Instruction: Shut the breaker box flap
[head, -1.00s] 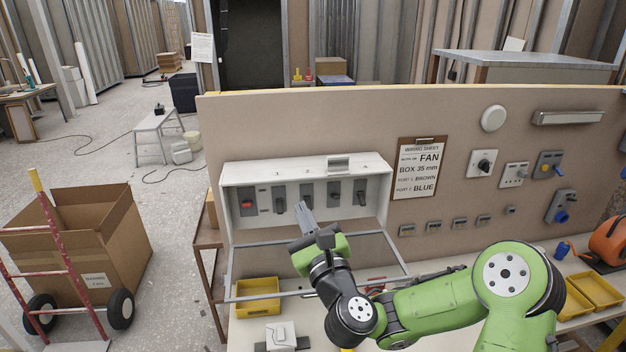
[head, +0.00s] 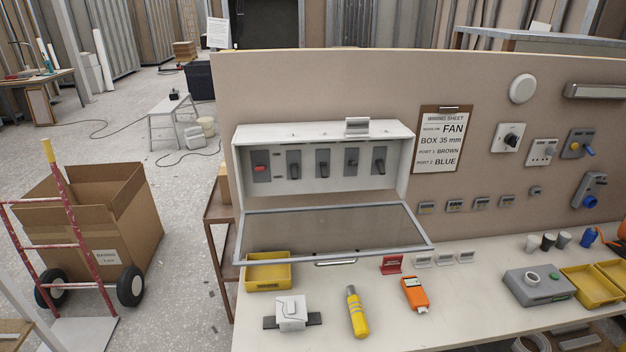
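The white breaker box (head: 325,132) is mounted on the beige panel, with a row of several switches inside, one of them red. Its flap (head: 330,229), a clear pane in a grey frame, is hinged along the box's bottom edge. The flap hangs open, sticking out toward me over the workbench, and the switches are uncovered. A small handle (head: 335,262) shows at the middle of the flap's front edge. My gripper and arm are not in view.
The workbench (head: 455,310) holds a yellow bin (head: 268,272) under the flap's left corner, a white box (head: 291,311), a yellow tool (head: 356,312) and an orange meter (head: 415,294). A cardboard box (head: 88,215) and red hand truck (head: 62,240) stand left.

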